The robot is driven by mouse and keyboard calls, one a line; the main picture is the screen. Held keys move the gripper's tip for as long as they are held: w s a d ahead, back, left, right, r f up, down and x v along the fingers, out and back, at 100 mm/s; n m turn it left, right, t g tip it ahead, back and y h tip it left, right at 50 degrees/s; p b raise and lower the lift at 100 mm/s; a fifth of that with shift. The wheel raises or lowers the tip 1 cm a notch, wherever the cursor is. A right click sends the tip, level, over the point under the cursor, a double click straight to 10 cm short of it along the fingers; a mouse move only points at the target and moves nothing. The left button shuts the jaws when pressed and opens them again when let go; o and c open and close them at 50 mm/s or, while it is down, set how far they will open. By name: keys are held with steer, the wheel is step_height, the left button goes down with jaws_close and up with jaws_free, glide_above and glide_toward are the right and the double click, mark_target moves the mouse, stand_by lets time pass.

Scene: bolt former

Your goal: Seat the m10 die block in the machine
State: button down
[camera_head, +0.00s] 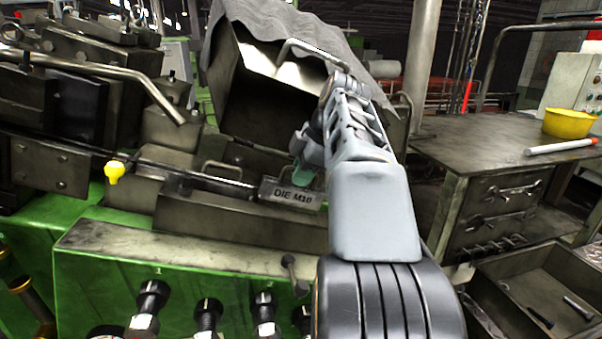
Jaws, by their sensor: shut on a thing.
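My own arm covers the block's right side and part of the fingers. I cannot tell whether the block rests on the ledge or hangs just above it.
A yellow knob (114,172) is at left. Bolt-like posts (207,315) stand in front of the green machine bed (75,275). A workbench (480,145) with a yellow bowl (569,123) is at right.

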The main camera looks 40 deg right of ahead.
mark_target(298, 187)
steer(key=shift+w+a+f+b, duration=0.15)
steer(key=shift+a+f+b, duration=0.15)
steer(key=shift+f+b, duration=0.5)
steer(key=shift+w+a+f+b, duration=0.1)
steer(key=shift+a+f+b, duration=0.2)
steer(key=shift+f+b, duration=0.5)
steer(key=shift+w+a+f+b, duration=0.15)
steer(key=shift+a+f+b, duration=0.15)
steer(key=shift+f+b, duration=0.5)
stand_by(2.1)
steer(key=c, duration=1.2)
jaws_free()
steer(key=o, duration=0.5)
steer(key=shift+f, duration=0.25)
steer(key=shift+o, duration=0.9)
steer(key=shift+s+d+r+p, duration=0.15)
steer(key=shift+s+r+p, duration=0.05)
steer(key=shift+r+p, duration=0.45)
steer(key=shift+s+d+r+p, duration=0.15)
steer(key=shift+d+r+p, duration=0.2)
steer(key=shift+r+p, duration=0.55)
steer(key=shift+s+d+r+p, duration=0.1)
steer(key=shift+d+r+p, duration=0.25)
steer(key=shift+r+p, duration=0.45)
steer(key=shift+s+d+r+p, duration=0.15)
steer(key=shift+d+r+p, duration=0.2)
steer(key=shift+r+p, duration=0.55)
steer(key=shift+r+b, duration=0.15)
steer(key=shift+b, duration=0.15)
steer(key=shift+a, duration=0.1)
